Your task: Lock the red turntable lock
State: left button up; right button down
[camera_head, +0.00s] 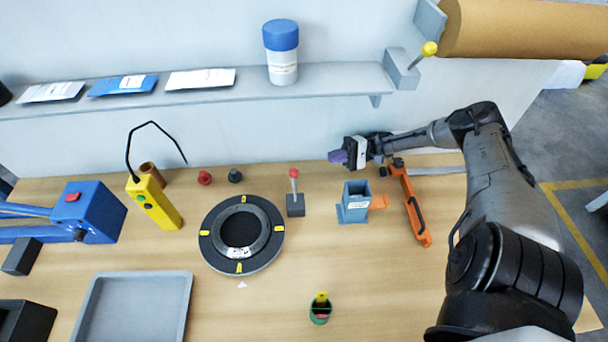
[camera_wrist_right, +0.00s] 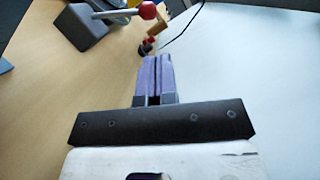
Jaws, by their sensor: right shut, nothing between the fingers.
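The red turntable lock is a lever with a red knob (camera_head: 294,174) on a dark grey block (camera_head: 295,206). It stands just right of the round black turntable (camera_head: 242,234), with its lever nearly upright in the head view. In the right wrist view the red knob (camera_wrist_right: 147,10) and the grey block (camera_wrist_right: 81,26) show at the top, beyond the fingers. My right gripper (camera_head: 337,156) is to the right of and behind the lever, near the back wall, apart from it. Its purple fingers (camera_wrist_right: 154,75) are shut and empty. My left gripper is out of view.
A blue-grey holder (camera_head: 354,200) and an orange tool (camera_head: 414,212) stand right of the lock. Red (camera_head: 205,178) and black (camera_head: 235,175) knobs sit behind the turntable. A yellow pendant (camera_head: 154,203) and grey tray (camera_head: 135,307) are left. The shelf (camera_head: 330,82) overhangs behind.

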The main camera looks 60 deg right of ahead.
aim_at(295, 185)
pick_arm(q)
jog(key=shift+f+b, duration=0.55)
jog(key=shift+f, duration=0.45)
pick_arm(e)
jog(key=shift+f, duration=1)
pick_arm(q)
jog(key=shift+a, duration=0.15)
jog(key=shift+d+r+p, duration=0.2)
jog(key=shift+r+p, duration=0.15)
pick_arm(e)
jog(key=x, duration=1)
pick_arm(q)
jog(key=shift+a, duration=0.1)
pick_arm(e)
jog(key=shift+r, duration=0.1)
